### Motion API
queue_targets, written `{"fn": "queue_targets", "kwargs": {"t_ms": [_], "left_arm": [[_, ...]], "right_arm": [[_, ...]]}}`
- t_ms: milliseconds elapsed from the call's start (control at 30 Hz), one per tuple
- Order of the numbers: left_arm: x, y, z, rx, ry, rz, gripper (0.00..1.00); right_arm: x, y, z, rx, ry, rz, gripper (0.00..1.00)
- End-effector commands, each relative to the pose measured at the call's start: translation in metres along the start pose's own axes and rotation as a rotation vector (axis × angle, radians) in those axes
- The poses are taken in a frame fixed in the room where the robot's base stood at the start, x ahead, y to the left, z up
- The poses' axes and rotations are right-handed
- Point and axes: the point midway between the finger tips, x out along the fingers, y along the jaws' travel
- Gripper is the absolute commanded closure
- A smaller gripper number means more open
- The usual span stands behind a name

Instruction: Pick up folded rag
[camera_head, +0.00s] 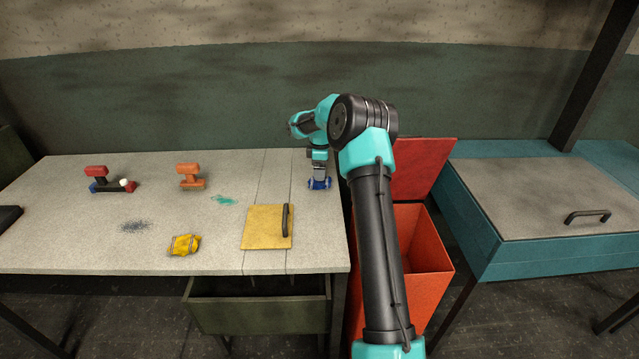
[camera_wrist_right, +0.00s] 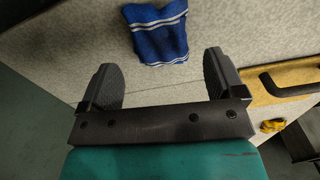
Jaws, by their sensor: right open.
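The folded rag, blue with white stripes, lies near the right edge of the grey workbench; it shows in the head view (camera_head: 319,184) and in the wrist view (camera_wrist_right: 160,42). My right gripper (camera_head: 319,176) points down over it in the head view and partly covers it. In the wrist view my right gripper (camera_wrist_right: 160,70) is open, and its two black fingers stand apart with bare bench between them. The rag lies just beyond the fingertips and is not held. My left gripper is not in view.
A yellow hatch (camera_head: 262,228) with a black handle and a yellow crumpled item (camera_head: 184,245) lie nearby. A orange casting (camera_head: 190,177) and a red-handled valve (camera_head: 97,174) stand further left. A red open bin (camera_head: 425,260) and a teal-framed chest (camera_head: 555,260) are right of the bench.

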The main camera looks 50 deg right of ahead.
Motion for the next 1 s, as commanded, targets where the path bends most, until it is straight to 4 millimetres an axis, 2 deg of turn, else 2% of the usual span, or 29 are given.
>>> {"fn": "queue_targets", "kwargs": {"t_ms": [433,800,1000], "left_arm": [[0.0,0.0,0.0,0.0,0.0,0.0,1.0],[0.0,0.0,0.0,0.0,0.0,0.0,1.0],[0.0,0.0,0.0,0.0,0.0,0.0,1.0]], "right_arm": [[0.007,0.0,0.0,0.0,0.0,0.0,0.12],[0.051,0.001,-0.003,0.001,-0.001,-0.001,0.12],[0.055,0.001,-0.003,0.0,0.0,0.001,0.12]]}}
